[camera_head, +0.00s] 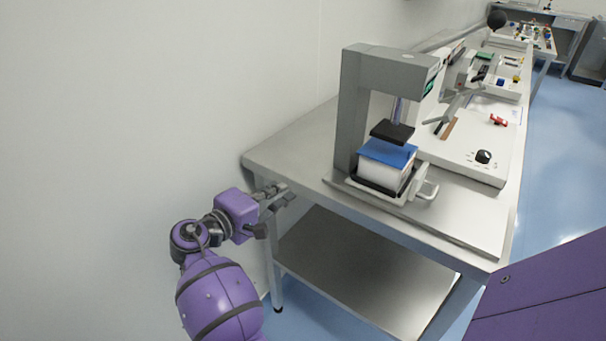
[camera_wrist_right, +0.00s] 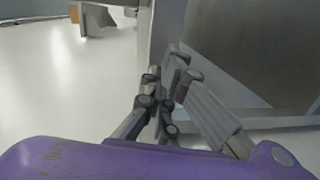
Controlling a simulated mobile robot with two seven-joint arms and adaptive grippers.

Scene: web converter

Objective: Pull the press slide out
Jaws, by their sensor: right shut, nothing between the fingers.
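The grey press (camera_head: 365,95) stands on the near part of the steel table. Its slide (camera_head: 408,197) is a light-coloured base with a loop handle (camera_head: 429,189) on its right side. A dark tray on the slide holds a white block with a blue top (camera_head: 388,152), below the raised black press plate (camera_head: 392,132).
The steel table (camera_head: 290,148) has bare top left of the press and a lower shelf (camera_head: 350,265). A white machine with a black knob (camera_head: 484,157) stands right of the press. A wall runs behind. Blue floor lies at the right.

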